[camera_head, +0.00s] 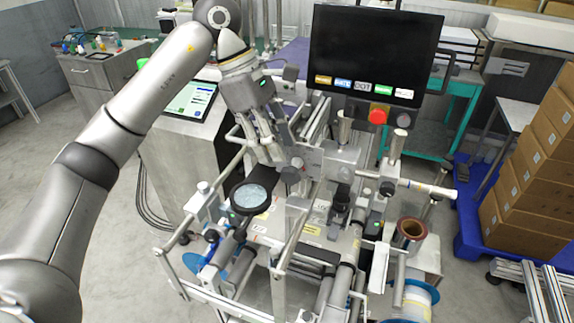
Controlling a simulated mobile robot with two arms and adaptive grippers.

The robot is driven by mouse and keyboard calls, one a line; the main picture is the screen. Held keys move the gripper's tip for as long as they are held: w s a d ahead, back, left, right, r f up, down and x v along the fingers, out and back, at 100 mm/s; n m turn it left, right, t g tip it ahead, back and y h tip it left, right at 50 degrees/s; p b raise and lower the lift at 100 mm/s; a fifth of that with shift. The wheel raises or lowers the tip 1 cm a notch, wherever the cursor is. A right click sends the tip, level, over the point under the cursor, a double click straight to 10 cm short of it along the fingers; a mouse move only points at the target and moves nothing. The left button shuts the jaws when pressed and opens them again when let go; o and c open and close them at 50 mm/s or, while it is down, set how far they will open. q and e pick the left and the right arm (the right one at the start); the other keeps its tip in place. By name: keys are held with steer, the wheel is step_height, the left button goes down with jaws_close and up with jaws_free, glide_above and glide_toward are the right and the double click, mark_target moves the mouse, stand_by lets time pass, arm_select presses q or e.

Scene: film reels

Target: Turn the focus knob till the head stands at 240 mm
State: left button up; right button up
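My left arm comes in from the left, and its gripper (266,156) points down over the middle of the machine. Its two fingers look apart, with nothing seen between them. A small round grey knob (291,174) sits just below and right of the fingertips; it may be the focus knob, but I cannot read a label. It looks close to the fingers, and I cannot tell whether they touch. The head and any millimetre scale cannot be made out. A round dark-rimmed lens (250,198) stands at the front left of the machine. My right gripper is not in view.
A large dark screen (372,52) with coloured labels hangs behind the machine, with a red button (378,116) below it. A tablet (190,100) lies on a grey cabinet at left. Stacked cartons (530,165) stand on a blue pallet at right. Metal rods crowd the machine.

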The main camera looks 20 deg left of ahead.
mark_target(286, 167)
arm_select(q)
steer(key=p+x, duration=0.1)
steer(key=x, duration=0.4)
steer(key=shift+d+f+p, duration=0.1)
steer(key=shift+f+p, duration=0.05)
steer(key=shift+p, duration=0.2)
steer(key=shift+d+f, duration=0.25)
steer(key=shift+f, duration=0.45)
steer(key=shift+c, duration=0.4)
steer(key=shift+w, duration=0.15)
jaws_close()
